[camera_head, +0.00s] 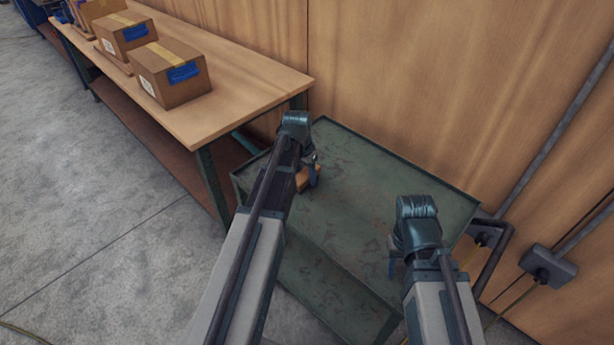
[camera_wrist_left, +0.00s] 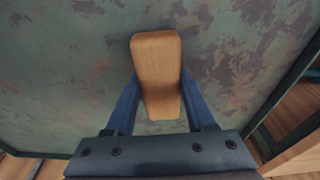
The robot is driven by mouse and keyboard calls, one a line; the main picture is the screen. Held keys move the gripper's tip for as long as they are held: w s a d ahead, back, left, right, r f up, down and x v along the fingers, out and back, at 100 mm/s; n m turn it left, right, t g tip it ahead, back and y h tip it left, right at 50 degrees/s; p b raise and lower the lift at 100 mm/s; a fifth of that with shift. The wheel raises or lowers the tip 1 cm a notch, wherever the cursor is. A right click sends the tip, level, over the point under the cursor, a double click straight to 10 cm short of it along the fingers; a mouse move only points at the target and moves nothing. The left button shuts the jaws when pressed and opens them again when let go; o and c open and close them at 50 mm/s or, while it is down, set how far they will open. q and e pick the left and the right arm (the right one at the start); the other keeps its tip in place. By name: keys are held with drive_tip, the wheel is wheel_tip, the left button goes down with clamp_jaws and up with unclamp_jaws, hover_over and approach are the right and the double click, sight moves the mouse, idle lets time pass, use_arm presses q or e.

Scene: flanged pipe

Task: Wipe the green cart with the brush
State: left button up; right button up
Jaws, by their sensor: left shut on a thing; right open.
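The green cart (camera_head: 345,200) has a worn, blotchy top with a low rim, and stands against the wooden wall. My left gripper (camera_head: 308,178) is over the left part of the cart top. It is shut on the brush (camera_wrist_left: 157,62), whose wooden back shows between the two blue fingers in the left wrist view. In the head view a small piece of the brush (camera_head: 301,179) shows beside the gripper. Its bristles are hidden, so I cannot tell if they touch the top. My right gripper (camera_head: 394,266) is open over the cart's right front part, mostly hidden by its arm.
A wooden workbench (camera_head: 235,85) with several cardboard boxes (camera_head: 170,75) stands left of the cart. The wooden wall (camera_head: 430,80) closes off the back. Pipes and a grey wall box (camera_head: 549,263) are at the right. The middle of the cart top is clear.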

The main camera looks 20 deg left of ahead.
use_arm(q)
drive_tip(key=shift+w+a+r+p, duration=0.1)
drive_tip(key=shift+a+r+p, duration=0.05)
drive_tip(key=shift+r+p, duration=0.25)
use_arm(e)
drive_tip(key=shift+w+a+r, duration=0.1)
drive_tip(key=shift+r, duration=0.3)
use_arm(q)
wheel_tip(320, 180, up, 5)
drive_tip(key=p, duration=0.5)
use_arm(e)
wheel_tip(320, 180, up, 5)
drive_tip(key=shift+r, duration=0.1)
use_arm(q)
wheel_tip(320, 180, up, 3)
drive_tip(key=p, duration=0.3)
drive_tip(key=shift+r, duration=0.15)
use_arm(e)
wheel_tip(320, 180, up, 3)
